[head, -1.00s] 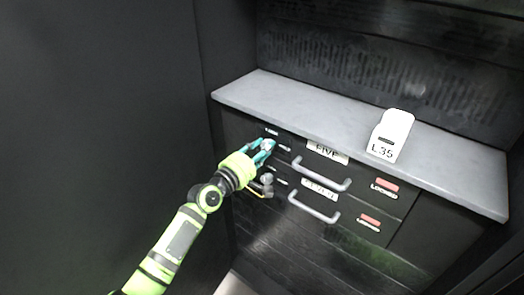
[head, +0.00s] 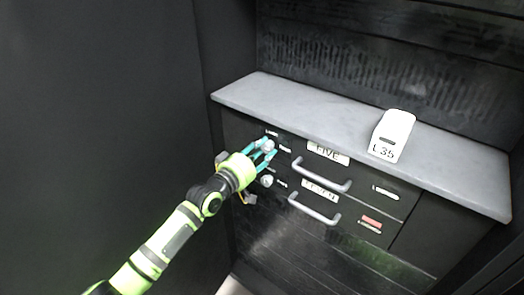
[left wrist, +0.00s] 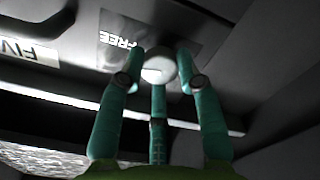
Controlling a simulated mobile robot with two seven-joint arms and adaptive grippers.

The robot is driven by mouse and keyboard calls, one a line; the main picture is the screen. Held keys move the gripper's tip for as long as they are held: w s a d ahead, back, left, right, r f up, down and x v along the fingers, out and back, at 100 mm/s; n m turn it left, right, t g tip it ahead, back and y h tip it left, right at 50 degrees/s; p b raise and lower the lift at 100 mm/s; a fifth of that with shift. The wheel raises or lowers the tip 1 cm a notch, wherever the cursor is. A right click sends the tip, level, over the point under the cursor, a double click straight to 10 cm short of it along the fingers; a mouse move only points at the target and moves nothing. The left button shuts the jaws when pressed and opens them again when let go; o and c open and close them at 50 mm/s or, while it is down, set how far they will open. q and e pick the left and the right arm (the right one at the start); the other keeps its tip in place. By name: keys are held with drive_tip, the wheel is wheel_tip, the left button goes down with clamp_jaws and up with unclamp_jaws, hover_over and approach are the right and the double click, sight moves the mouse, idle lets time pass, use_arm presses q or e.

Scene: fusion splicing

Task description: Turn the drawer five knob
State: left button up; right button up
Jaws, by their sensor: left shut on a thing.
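The drawer five knob (left wrist: 158,66) is a pale round knob. It shows in the left wrist view between the teal fingers, next to a "FREE" label (left wrist: 119,40). In the head view it is a small pale spot (head: 268,145) at the left of the upper drawer, partly hidden by the fingers. My left gripper (head: 268,152) has its fingers around the knob and is shut on it. The drawer's "FIVE" label (head: 328,153) and grey handle (head: 322,177) are to the right. The upper drawer's status window (head: 385,191) is pale, without red. My right gripper is out of view.
A lower drawer has its own pale knob (head: 266,181), grey handle (head: 315,211) and red status window (head: 371,222). A white block marked L35 (head: 393,133) stands on the grey countertop (head: 300,106). A dark wall (head: 100,100) is at the left.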

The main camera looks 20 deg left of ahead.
use_arm(q)
drive_tip(key=shift+d+f+m, duration=0.1)
drive_tip(key=shift+f+m, duration=0.05)
drive_tip(key=shift+m, duration=0.6)
drive_tip(key=shift+f+m, duration=0.15)
drive_tip(key=shift+m, duration=0.6)
drive_tip(key=shift+s+f, duration=0.1)
drive_tip(key=o, duration=1.1)
drive_tip(key=shift+o, duration=0.2)
drive_tip(key=shift+r, duration=0.2)
drive_tip(key=v, duration=1.1)
drive_tip(key=shift+s, duration=0.4)
